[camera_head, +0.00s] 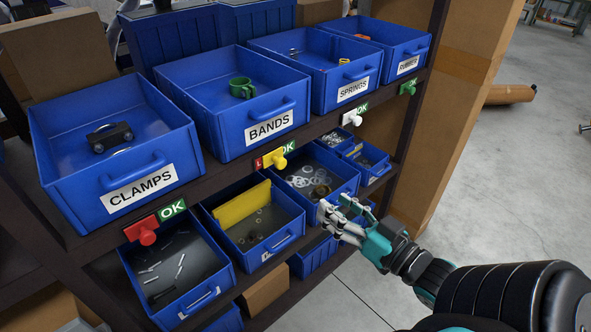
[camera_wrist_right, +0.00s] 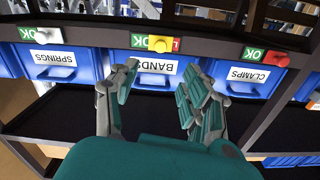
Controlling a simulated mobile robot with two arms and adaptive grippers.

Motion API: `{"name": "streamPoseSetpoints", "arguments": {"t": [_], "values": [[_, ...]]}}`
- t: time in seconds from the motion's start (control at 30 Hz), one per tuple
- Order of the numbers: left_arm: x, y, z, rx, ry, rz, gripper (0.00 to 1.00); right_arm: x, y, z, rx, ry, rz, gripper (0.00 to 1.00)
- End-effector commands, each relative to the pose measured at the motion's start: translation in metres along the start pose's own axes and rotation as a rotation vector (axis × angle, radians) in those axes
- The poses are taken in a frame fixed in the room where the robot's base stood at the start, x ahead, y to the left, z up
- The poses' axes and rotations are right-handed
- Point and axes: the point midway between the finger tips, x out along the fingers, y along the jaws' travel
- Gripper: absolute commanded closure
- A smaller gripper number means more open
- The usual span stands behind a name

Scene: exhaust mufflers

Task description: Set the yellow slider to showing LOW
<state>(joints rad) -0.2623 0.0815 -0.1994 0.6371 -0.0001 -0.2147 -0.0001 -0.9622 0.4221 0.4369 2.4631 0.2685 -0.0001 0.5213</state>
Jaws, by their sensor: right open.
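The yellow slider (camera_head: 275,158) sits on the shelf edge below the blue bin labelled BANDS (camera_head: 233,101). A green OK patch shows to its right and a strip of red label with a partly covered letter to its left. In the right wrist view, which is upside down, the yellow slider (camera_wrist_right: 160,43) stands between green and red patches, beyond the fingertips. My right gripper (camera_head: 334,212) is open and empty, in front of the lower bins and apart from the slider. It also shows in the right wrist view (camera_wrist_right: 160,80). My left gripper is not in view.
A red slider (camera_head: 146,232), a white slider (camera_head: 352,118) and a green slider (camera_head: 408,88) sit along the same shelf edge. The lower shelf holds blue bins with small metal parts (camera_head: 310,182). Open grey floor (camera_head: 510,190) lies to the right.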

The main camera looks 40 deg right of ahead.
Motion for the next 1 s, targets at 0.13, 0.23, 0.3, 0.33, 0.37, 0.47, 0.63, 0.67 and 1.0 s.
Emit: {"name": "streamPoseSetpoints", "arguments": {"t": [0.13, 0.23, 0.3, 0.33, 0.37, 0.47, 0.63, 0.67, 1.0], "values": [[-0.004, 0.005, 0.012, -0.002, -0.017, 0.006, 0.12, 0.011, -0.002, -0.002, 0.001, -0.001, -0.004, 0.52], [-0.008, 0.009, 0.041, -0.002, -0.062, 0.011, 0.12, 0.025, -0.002, -0.004, 0.0, 0.002, -0.005, 0.52], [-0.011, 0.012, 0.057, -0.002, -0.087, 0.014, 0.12, 0.037, -0.002, -0.004, 0.0, 0.003, -0.003, 0.52], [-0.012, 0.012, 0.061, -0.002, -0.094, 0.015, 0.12, 0.042, -0.002, -0.004, 0.0, 0.003, -0.003, 0.52], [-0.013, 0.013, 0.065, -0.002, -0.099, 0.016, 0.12, 0.047, -0.002, -0.004, 0.0, 0.004, -0.004, 0.52], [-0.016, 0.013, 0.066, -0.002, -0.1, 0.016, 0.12, 0.065, -0.002, -0.004, 0.0, 0.003, -0.004, 0.52], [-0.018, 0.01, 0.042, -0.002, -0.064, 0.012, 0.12, 0.095, -0.002, -0.004, -0.001, 0.003, -0.003, 0.52], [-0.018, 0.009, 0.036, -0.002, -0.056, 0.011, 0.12, 0.101, -0.001, -0.004, 0.0, 0.002, -0.002, 0.52], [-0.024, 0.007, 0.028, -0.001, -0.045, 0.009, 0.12, 0.157, -0.002, -0.003, 0.0, 0.0, -0.002, 0.52]]}}
